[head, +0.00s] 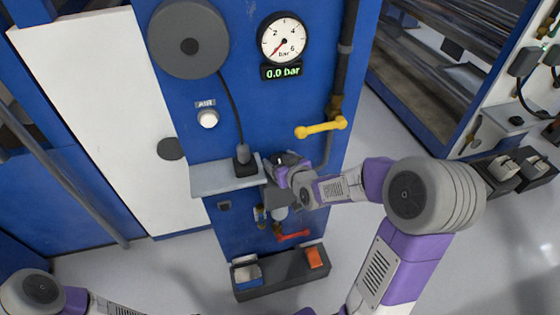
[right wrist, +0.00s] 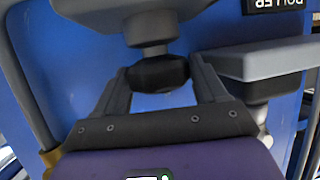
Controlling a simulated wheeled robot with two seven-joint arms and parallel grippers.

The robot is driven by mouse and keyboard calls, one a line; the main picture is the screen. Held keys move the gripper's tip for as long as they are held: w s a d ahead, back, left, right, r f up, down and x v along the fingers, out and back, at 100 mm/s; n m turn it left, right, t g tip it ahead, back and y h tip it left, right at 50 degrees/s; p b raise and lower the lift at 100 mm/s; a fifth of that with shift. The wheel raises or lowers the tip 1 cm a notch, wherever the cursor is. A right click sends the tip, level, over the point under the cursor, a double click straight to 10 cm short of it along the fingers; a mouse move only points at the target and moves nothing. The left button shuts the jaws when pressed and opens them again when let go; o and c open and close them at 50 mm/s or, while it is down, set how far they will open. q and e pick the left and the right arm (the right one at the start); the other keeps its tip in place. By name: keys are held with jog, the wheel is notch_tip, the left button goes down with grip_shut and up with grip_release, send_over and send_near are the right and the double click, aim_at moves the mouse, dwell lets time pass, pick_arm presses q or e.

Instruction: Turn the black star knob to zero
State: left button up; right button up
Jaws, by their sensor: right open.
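The black star knob (right wrist: 157,73) sits under a grey stem and housing in the right wrist view. My right gripper (right wrist: 162,78) is open, with one finger on each side of the knob; I cannot tell whether either finger touches it. In the head view my right gripper (head: 279,162) is at the front of the blue panel, beside the grey shelf, and hides the knob. The pressure gauge (head: 284,40) above has a red needle at the lower left, and its green display (head: 283,72) reads 0.0 bar. My left gripper is out of view.
A grey shelf (head: 215,180) with a corded black plug (head: 245,163) lies just left of my right gripper. A yellow lever (head: 320,128) is above right, a red lever (head: 293,236) below. A dark bin (head: 285,282) stands low at the panel. Floor at right is partly clear.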

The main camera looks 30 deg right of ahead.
jog(key=c, duration=0.7)
jog(key=shift+r+n+y+b, duration=0.1)
jog(key=shift+n+y+b, duration=0.7)
jog(key=shift+b, duration=0.15)
jog(key=shift+c, duration=0.2)
jog(key=o, duration=0.7)
jog(key=shift+o, duration=0.2)
